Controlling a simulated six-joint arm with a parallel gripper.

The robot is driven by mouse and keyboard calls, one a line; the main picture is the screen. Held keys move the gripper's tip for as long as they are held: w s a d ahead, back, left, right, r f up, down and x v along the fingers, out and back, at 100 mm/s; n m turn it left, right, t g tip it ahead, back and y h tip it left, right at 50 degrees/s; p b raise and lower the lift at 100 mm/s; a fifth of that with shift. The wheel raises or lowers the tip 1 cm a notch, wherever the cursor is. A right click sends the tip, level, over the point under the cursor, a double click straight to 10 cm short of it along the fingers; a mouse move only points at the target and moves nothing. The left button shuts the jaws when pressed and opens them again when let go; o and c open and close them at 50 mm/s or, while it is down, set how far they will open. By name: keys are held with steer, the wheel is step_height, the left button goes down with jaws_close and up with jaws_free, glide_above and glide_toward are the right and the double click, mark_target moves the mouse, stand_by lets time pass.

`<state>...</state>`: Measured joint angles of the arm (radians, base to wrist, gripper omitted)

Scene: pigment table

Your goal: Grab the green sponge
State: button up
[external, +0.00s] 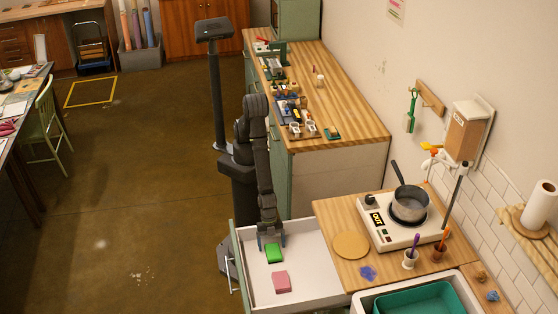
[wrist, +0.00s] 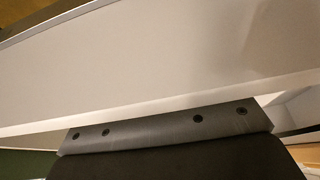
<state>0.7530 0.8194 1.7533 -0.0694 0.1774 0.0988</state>
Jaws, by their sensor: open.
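The green sponge (external: 274,254) lies in the open white drawer (external: 310,287), near its far end. My gripper (external: 271,241) reaches down into the drawer at the sponge, with its two fingers apart on either side of the sponge's far part. I cannot tell whether the fingers touch it. In the wrist view a pale drawer surface fills most of the picture, and the sponge and fingertips do not show there.
A pink sponge (external: 281,282) lies in the drawer just nearer the camera than the green one. The drawer walls stand close around my gripper. The wooden counter (external: 335,222) with a hot plate and pot (external: 409,205) is to the right.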

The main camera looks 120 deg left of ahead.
steer(key=c, duration=1.1)
steer(key=shift+o, duration=0.2)
